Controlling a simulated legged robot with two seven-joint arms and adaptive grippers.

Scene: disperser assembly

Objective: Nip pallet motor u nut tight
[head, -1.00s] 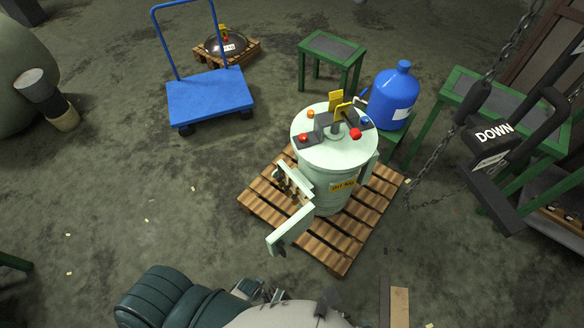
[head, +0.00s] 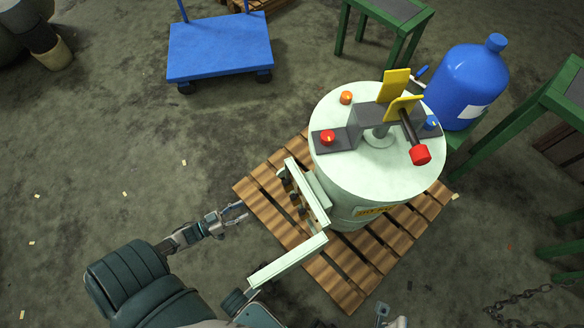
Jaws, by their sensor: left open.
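A pale green drum-shaped machine (head: 375,185) stands upright on a wooden pallet (head: 352,290). A side bracket (head: 318,192) on its left carries several small dark fittings (head: 296,198); I cannot tell which is the u nut. A pale bar (head: 288,262) sticks out low at the front left. My left gripper (head: 240,213) is open and empty, left of the bracket and apart from it, near the pallet's left corner. Small grey parts at the bottom edge (head: 382,316) may belong to my right gripper; its jaws cannot be made out.
The machine's top carries a red button (head: 327,138), yellow plates (head: 396,85) and a red-ended lever (head: 420,155). A blue jug (head: 465,85) stands behind right by green tables (head: 395,12). A blue cart (head: 220,50) is at the back.

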